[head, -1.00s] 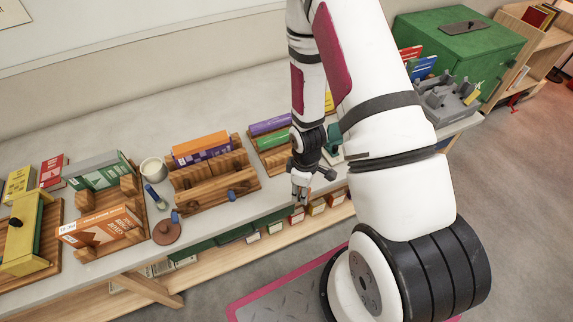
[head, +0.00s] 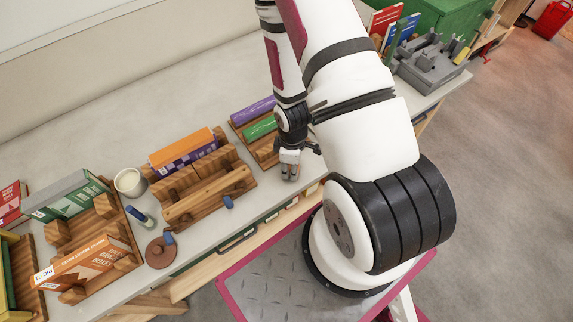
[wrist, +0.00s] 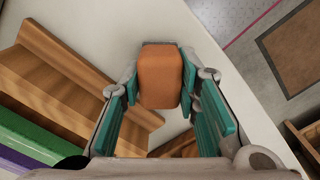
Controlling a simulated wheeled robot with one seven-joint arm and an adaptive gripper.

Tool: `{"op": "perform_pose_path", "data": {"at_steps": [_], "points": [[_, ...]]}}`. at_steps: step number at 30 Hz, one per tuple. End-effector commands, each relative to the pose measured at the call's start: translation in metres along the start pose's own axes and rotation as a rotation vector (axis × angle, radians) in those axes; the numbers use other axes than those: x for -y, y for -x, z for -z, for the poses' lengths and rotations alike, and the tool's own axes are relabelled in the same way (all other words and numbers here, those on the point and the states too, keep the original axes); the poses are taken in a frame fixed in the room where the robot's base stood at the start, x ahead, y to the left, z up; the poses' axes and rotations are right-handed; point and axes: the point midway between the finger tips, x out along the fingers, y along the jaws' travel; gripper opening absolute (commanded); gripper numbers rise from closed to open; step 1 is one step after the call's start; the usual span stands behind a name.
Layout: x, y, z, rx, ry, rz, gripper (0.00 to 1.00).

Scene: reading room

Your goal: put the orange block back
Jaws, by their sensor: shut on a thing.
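The orange block (wrist: 161,76) shows in the wrist view between the two teal finger pads of my gripper (wrist: 162,92). My gripper is shut on its sides. In the head view my gripper (head: 289,168) points down near the front edge of the long table, beside a wooden rack (head: 238,126) that holds a purple and a green bar. The block cannot be made out there. In the wrist view this rack (wrist: 70,62) lies to the left of the block, with pale tabletop under the block.
A wooden stand (head: 208,197) with orange and purple books is left of my gripper. A white cup (head: 130,182), a marker (head: 140,216) and a brown round lid (head: 161,252) stand further left. A grey fixture (head: 432,66) and green box (head: 436,20) are at the right.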

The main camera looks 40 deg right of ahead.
Motion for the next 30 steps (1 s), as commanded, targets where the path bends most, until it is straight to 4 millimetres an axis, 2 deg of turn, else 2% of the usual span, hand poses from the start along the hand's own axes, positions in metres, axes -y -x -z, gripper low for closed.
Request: {"op": "perform_pose_path", "data": {"at_steps": [8, 9, 11, 23, 30], "points": [[0.001, -0.001, -0.001, 0.001, 0.000, 0.001, 0.03], [0.001, -0.001, -0.001, 0.000, 0.000, 0.000, 0.36], [0.001, -0.001, -0.001, 0.000, 0.000, 0.000, 0.49], [0.000, 0.003, -0.001, -0.001, 0.000, -0.001, 0.49], [-0.001, 0.031, 0.000, -0.002, 0.000, -0.004, 0.49]]}}
